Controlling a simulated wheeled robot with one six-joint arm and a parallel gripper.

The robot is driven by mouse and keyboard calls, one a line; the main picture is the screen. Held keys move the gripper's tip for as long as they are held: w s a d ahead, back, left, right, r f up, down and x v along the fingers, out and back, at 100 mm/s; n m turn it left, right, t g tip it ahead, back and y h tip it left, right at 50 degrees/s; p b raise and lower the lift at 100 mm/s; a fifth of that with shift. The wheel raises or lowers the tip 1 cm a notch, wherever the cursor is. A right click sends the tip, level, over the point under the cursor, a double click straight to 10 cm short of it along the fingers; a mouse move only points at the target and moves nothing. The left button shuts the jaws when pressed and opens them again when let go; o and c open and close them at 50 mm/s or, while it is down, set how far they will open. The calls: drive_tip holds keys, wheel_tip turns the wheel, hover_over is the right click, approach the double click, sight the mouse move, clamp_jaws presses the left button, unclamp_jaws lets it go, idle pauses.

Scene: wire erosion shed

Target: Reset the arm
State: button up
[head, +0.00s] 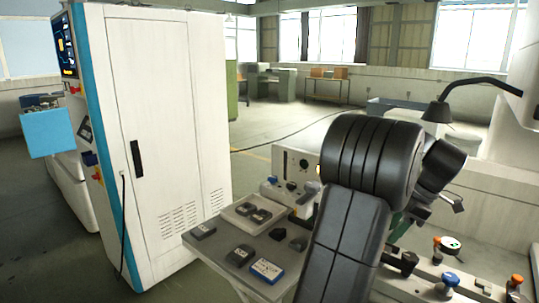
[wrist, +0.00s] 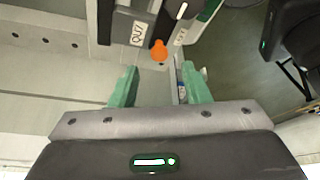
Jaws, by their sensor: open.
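My gripper (wrist: 160,84) is open, with two green fingers set well apart and nothing seen held between them. An orange knob (wrist: 159,50) shows beyond the fingertips in the wrist view, apart from them. In the head view my black arm is folded up at the middle right and hides most of the gripper. Only a bit of green shows behind the arm there.
A grey side table (head: 217,255) with a pale tray (head: 240,224) and several small dark blocks stands left of my arm. A tall white cabinet (head: 165,90) is further left. Several knobs on the machine (head: 420,268) and a black lamp (head: 437,110) are right. Open floor lies behind.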

drive_tip(key=x, duration=0.5)
drive_tip(key=shift+w+d+r+m+t, duration=0.1)
drive_tip(key=shift+w+d+m+t, duration=0.15)
drive_tip(key=shift+m, duration=0.35)
drive_tip(key=shift+w+d+m+t, duration=0.25)
drive_tip(key=shift+d+m, duration=0.05)
drive_tip(key=shift+m, duration=0.3)
drive_tip(key=shift+p, duration=0.3)
